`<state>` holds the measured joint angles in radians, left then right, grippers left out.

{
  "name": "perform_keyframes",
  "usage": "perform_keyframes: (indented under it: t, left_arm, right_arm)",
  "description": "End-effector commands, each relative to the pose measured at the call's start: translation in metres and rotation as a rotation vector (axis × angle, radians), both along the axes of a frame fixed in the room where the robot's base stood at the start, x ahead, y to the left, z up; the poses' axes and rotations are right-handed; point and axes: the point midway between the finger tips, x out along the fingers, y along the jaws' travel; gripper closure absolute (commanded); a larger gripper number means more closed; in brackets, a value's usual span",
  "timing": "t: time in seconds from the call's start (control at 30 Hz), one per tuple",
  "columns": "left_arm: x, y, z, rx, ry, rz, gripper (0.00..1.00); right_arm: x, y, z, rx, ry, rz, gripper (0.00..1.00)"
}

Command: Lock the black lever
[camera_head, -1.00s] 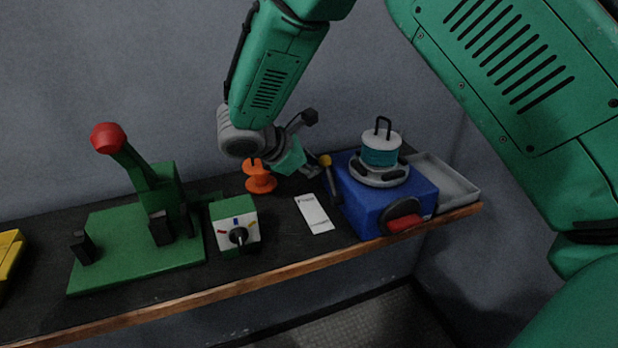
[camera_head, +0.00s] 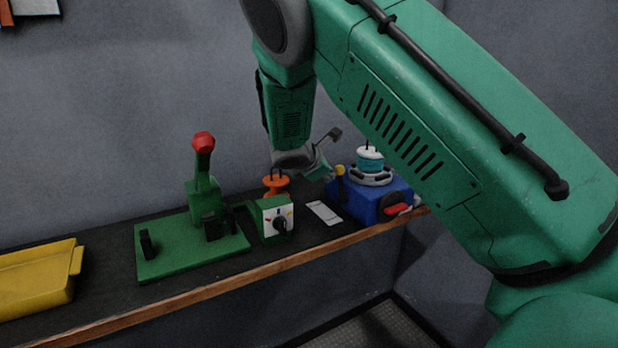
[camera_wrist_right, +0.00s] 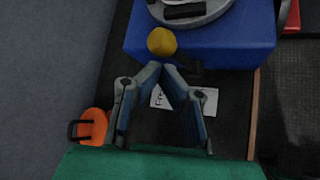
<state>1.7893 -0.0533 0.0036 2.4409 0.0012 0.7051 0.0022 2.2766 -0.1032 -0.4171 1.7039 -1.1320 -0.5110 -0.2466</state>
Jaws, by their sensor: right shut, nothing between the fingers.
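The black lever (camera_head: 340,186) with a yellow ball knob (camera_head: 340,170) stands at the left side of a blue box (camera_head: 376,200) in the head view. In the right wrist view the yellow knob (camera_wrist_right: 161,41) lies just beyond my fingertips, over the edge of the blue box (camera_wrist_right: 215,42); most of the lever's shaft is hidden below it. My right gripper (camera_head: 326,168) is close to the left of the knob in the head view. In the wrist view the right gripper (camera_wrist_right: 160,71) has its fingertips together, with nothing between them. My left gripper is not in view.
A green base with a red-knobbed lever (camera_head: 203,142) and a yellow tray (camera_head: 38,282) stand further left. A red handle (camera_head: 397,209) is on the box front.

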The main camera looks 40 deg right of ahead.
Motion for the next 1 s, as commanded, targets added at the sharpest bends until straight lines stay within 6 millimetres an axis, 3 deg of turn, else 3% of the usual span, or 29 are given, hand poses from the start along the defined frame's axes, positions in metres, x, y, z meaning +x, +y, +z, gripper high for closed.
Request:
perform_keyframes:
  t: [0.13,1.0]
  left_arm:
    - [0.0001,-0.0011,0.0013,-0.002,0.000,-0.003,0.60]
    - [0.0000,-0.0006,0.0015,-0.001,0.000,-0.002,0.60]
  right_arm:
    - [-0.0031,-0.0108,-0.0015,0.003,0.002,-0.005,1.00]
    - [-0.0055,-0.0049,0.0051,-0.011,0.002,-0.012,1.00]
